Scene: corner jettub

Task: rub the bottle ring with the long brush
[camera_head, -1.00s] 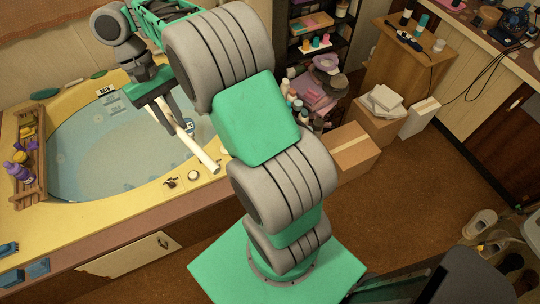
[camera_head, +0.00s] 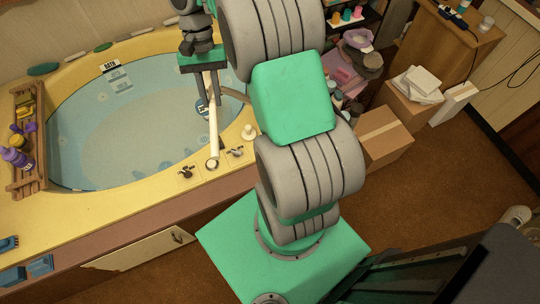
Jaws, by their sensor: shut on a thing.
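My gripper (camera_head: 204,92) hangs over the right part of the tub, near its faucet corner. It is shut on the long brush (camera_head: 213,132), a pale stick that slants down from the fingers toward the near rim. Its lower end appears close to the round white knob on the rim; I cannot tell whether they touch. The bristles are not clear to me. I cannot make out the bottle ring. Several bottles, one of them purple (camera_head: 17,158), are in the wooden rack at the tub's left.
Water (camera_head: 115,130) fills the basin. The wooden rack (camera_head: 40,165) stands at left. Cardboard boxes (camera_head: 385,137) stand on the floor at right.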

